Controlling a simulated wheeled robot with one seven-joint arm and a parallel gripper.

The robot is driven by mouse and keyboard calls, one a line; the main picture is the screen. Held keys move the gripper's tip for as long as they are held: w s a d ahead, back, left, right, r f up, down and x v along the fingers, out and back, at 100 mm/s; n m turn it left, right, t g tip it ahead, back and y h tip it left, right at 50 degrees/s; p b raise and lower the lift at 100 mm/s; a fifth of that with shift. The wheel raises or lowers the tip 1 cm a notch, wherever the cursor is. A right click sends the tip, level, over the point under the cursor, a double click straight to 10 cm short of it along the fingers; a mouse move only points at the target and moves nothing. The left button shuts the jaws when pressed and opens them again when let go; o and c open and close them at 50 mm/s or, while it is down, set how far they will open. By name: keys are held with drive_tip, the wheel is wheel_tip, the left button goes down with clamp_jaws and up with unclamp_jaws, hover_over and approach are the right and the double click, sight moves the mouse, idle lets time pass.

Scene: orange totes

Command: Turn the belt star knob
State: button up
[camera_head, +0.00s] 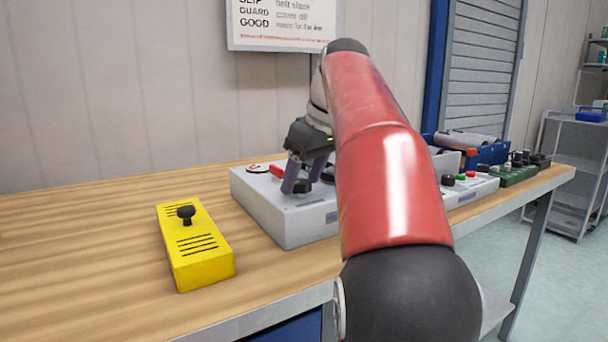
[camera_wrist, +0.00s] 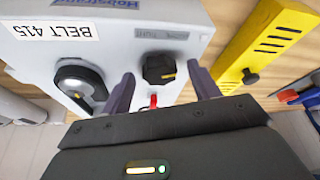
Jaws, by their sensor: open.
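The star knob (camera_wrist: 158,69), black with a yellow mark, stands on the face of the light grey box labelled BELT 415 (camera_wrist: 60,45). The grey box also shows in the head view (camera_head: 290,228), on the bench. My gripper (camera_wrist: 161,75) is open, its two purple-grey fingers on either side of the knob in the wrist view, with gaps visible. In the head view my gripper (camera_head: 302,184) points down over the box top. The knob is largely hidden there by the fingers, and contact is not clear.
A yellow slotted box (camera_head: 201,250) with a black knob lies left of the grey box. The grey box also carries a round black-and-silver dial (camera_wrist: 82,85) and a red part (camera_wrist: 153,101). A green box (camera_head: 517,174) stands further right. The bench's left side is clear.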

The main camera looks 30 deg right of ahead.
drive_tip(key=c, duration=1)
drive_tip(key=shift+o, duration=0.2)
drive_tip(key=shift+m, duration=0.3)
drive_tip(key=m, duration=0.1)
drive_tip(key=m+h, duration=0.1)
drive_tip(key=shift+a+m, duration=0.2)
drive_tip(key=shift+m, duration=0.1)
drive_tip(key=m+h, duration=0.1)
drive_tip(key=m, duration=0.2)
drive_tip(key=shift+a+m+h, duration=0.15)
drive_tip(key=shift+m+h, duration=0.15)
drive_tip(key=shift+h, duration=0.1)
drive_tip(key=m+h, duration=0.1)
drive_tip(key=m, duration=0.2)
drive_tip(key=shift+a, duration=0.1)
drive_tip(key=shift+w+a+m+g+h, duration=0.1)
drive_tip(key=shift+m+g+h, duration=0.45)
drive_tip(key=shift+m, duration=1.35)
